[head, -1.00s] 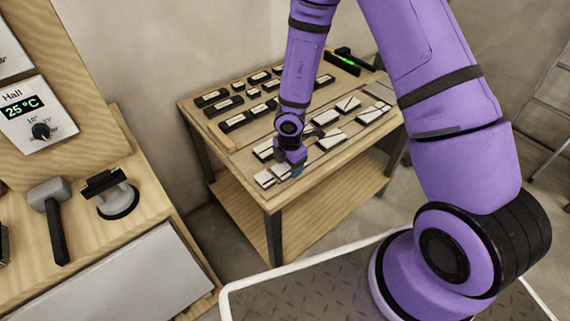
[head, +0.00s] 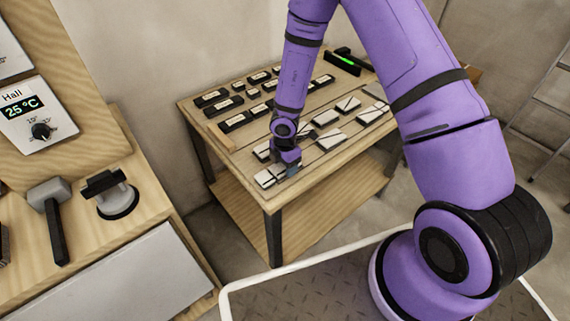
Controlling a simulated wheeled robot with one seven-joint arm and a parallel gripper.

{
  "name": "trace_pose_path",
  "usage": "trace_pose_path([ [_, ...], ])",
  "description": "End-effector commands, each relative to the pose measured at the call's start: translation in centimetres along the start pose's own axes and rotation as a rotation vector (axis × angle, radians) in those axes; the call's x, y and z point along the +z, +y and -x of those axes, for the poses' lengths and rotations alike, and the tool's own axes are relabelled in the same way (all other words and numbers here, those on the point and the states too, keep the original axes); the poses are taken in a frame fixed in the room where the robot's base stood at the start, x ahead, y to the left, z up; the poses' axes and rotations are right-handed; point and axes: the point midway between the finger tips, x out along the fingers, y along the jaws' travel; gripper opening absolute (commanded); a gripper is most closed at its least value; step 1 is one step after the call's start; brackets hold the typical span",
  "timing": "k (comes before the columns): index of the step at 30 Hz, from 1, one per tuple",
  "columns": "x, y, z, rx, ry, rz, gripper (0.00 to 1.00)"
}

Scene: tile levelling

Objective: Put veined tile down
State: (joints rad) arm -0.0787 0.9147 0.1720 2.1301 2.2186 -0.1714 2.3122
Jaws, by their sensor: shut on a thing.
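My gripper (head: 288,169) is low over the front left part of the wooden table, pointing down among the pale tiles. It is shut on a tile, taken to be the veined tile, which the fingers and wrist mostly hide. I cannot tell whether the held tile touches the table.
More pale tiles (head: 331,139) lie in rows to the right on the table (head: 226,166). Several black pieces with light labels (head: 235,122) stand behind. A level with a green light (head: 342,64) lies at the back. A bench at left holds a mallet (head: 52,215) and a suction cup (head: 116,200).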

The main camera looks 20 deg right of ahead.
Motion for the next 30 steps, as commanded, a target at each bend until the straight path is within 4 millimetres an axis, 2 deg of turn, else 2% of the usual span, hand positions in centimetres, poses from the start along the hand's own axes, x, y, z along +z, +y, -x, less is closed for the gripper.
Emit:
trace_pose_path([
  [3, 0.0, 0.0, -0.2, -0.001, 0.000, 0.000, 0.34],
  [4, 0.0, 0.0, -0.2, 0.000, 0.000, 0.000, 0.66],
  [6, 0.0, 0.0, -0.2, 0.000, 0.000, 0.000, 0.82],
  [7, 0.0, 0.0, -0.2, 0.000, 0.000, 0.000, 0.85],
  [15, 0.0, 0.0, -0.1, 0.000, 0.000, 0.000, 0.85],
  [19, 0.0, 0.1, 0.7, 0.003, 0.001, -0.002, 0.85],
  [23, 0.1, 0.1, 2.7, 0.004, 0.001, -0.003, 0.85],
  [30, 0.1, 0.1, 7.6, 0.004, 0.000, -0.002, 0.85],
])
